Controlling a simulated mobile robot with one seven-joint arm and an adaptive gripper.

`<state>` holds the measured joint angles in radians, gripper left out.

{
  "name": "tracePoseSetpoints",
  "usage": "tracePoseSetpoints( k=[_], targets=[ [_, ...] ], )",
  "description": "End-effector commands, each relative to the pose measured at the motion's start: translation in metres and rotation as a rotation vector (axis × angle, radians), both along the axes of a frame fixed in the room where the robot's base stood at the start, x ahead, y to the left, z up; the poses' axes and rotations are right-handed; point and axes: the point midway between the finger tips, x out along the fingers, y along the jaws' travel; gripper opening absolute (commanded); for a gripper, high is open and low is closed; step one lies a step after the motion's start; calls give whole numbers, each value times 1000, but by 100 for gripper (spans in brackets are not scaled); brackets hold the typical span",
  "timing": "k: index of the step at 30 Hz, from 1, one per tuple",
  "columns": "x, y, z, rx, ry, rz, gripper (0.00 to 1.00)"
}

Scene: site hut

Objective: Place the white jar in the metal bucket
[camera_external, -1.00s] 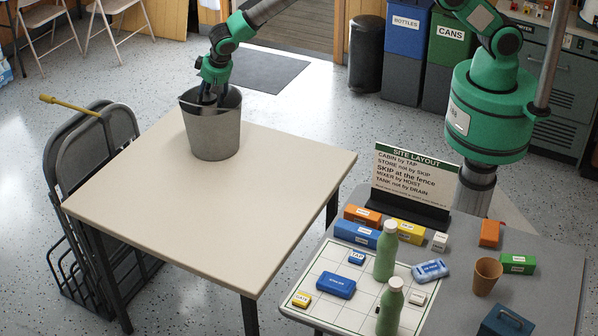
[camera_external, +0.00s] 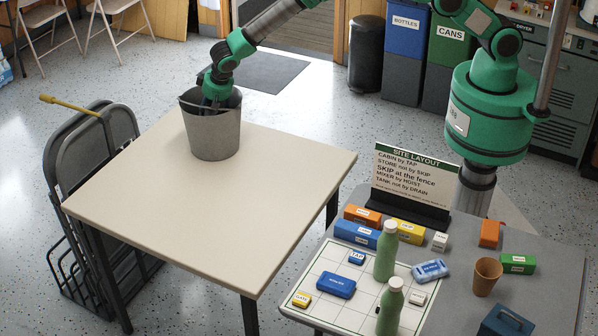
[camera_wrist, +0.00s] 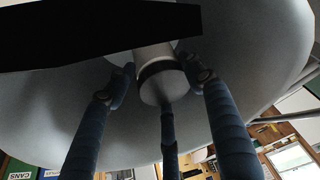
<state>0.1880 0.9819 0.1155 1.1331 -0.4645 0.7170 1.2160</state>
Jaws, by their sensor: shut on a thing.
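The metal bucket (camera_external: 214,137) stands upright at the back of the cream table. My gripper (camera_external: 212,100) reaches down into its mouth from above. The wrist view shows the fingers of my gripper (camera_wrist: 160,78) closed around the white jar (camera_wrist: 153,52), which has a dark band and a grey end face. The grey inner wall of the bucket (camera_wrist: 255,60) surrounds them. In the external view the jar is hidden by the bucket wall and my fingers. I cannot tell whether the jar touches the bucket's bottom.
The rest of the cream table (camera_external: 200,205) is bare. The grey table at right holds a sign (camera_external: 415,178), green bottles (camera_external: 387,252), a brown cup (camera_external: 486,276) and several small blocks. Folded chairs (camera_external: 85,150) stand against the cream table's left side.

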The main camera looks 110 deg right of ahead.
Motion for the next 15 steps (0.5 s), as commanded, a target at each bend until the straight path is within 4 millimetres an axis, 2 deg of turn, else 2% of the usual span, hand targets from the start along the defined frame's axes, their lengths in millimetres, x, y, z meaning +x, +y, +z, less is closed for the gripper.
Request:
tracePoseSetpoints(
  k=[5,15],
  targets=[
    [0,0,-2,0,0,0,0],
    [0,0,-34,1,-1,-1,0]
  ],
)
